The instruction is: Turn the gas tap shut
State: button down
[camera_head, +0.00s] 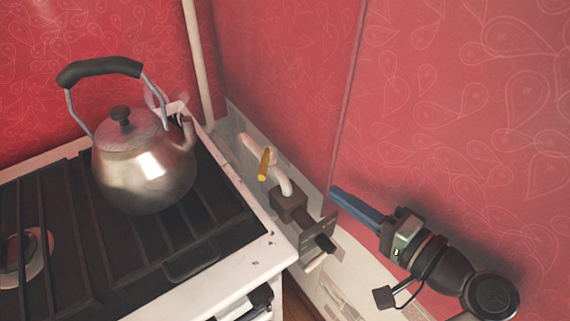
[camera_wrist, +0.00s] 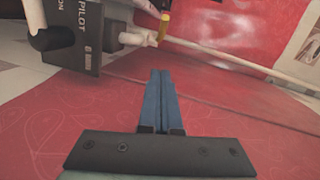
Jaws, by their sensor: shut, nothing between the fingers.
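The gas tap has a yellow lever (camera_head: 264,164) on a white pipe behind the stove's right side. In the head view the lever stands roughly along the picture's vertical. In the wrist view the yellow lever (camera_wrist: 164,26) is at the top, just beyond my fingertips. My gripper (camera_head: 334,190) has blue fingers and is to the right of the tap, near the red wall, apart from the lever. In the wrist view my gripper (camera_wrist: 160,74) shows its two fingers pressed together with nothing between them.
A dark box (camera_head: 289,203) sits by the pipe between the tap and my gripper; the wrist view shows this box (camera_wrist: 75,35) lettered "PILOT". A metal kettle (camera_head: 145,170) stands on the stove (camera_head: 205,290). Red walls meet behind, with a tall white pipe (camera_head: 199,70).

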aim_at(265, 163)
jog(key=x, duration=0.3)
jog(key=s+a+x, duration=0.1)
jog(key=x, duration=0.3)
jog(key=a+x, duration=0.1)
jog(key=x, duration=0.3)
jog(key=shift+s+f, duration=0.15)
jog(key=shift+s, duration=0.15)
jog(key=shift+a+f, duration=0.1)
jog(key=shift+a, duration=0.35)
jog(key=shift+h, duration=0.3)
